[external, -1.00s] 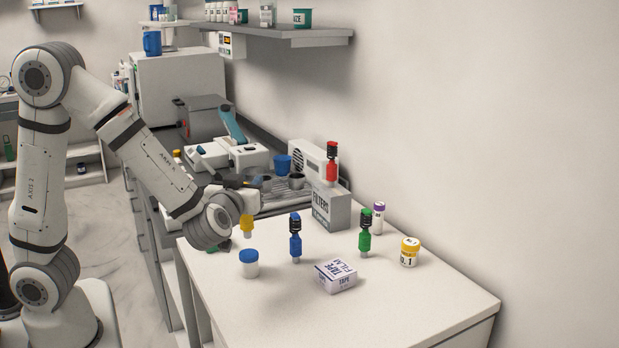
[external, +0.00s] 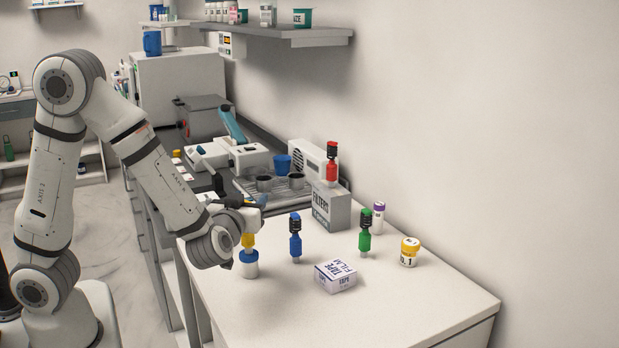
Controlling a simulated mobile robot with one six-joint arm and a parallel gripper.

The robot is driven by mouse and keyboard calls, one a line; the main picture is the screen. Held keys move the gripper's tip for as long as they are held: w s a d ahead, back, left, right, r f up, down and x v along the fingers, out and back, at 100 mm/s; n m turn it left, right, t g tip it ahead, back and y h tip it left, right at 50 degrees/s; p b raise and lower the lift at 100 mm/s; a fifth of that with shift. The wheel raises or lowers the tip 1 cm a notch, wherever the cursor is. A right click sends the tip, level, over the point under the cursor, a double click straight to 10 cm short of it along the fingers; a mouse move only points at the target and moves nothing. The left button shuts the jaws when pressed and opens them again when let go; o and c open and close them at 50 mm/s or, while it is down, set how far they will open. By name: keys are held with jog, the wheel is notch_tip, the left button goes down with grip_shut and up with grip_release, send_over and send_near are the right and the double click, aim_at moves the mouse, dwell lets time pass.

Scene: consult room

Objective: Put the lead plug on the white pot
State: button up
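The yellow lead plug (external: 248,241) is upright below my gripper (external: 247,228), with its upper part hidden by the wrist. My gripper appears shut on it; the fingers are small and mostly hidden. The white pot (external: 249,271) with a blue lid stands on the near left of the counter, directly under the plug. The plug's lower end is at the lid; I cannot tell whether it touches. A blue lead plug (external: 295,240) and a green lead plug (external: 365,232) stand upright to the right. A red one (external: 331,163) stands on the filters box.
A tape film box (external: 336,277) lies right of the pot. The grey filters box (external: 331,214) is behind. The counter's front right (external: 420,310) is clear.

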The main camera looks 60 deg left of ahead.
jog(key=b+v, duration=0.1)
jog(key=v, duration=1.1)
jog(key=w+d+m+h, duration=0.4)
jog(key=w+m+h, duration=0.25)
jog(key=h, duration=0.85)
jog(key=s+a+f+m+g, duration=0.1)
jog(key=s+a+g, duration=0.3)
jog(key=s, duration=0.5)
jog(key=s+a+f+m+g+y, duration=0.1)
jog(key=s+a+g, duration=0.4)
jog(key=s, duration=0.5)
jog(key=a+f+m, duration=0.1)
jog(key=a, duration=0.1)
jog(key=shift+a+f, duration=0.25)
jog(key=shift+a, duration=0.1)
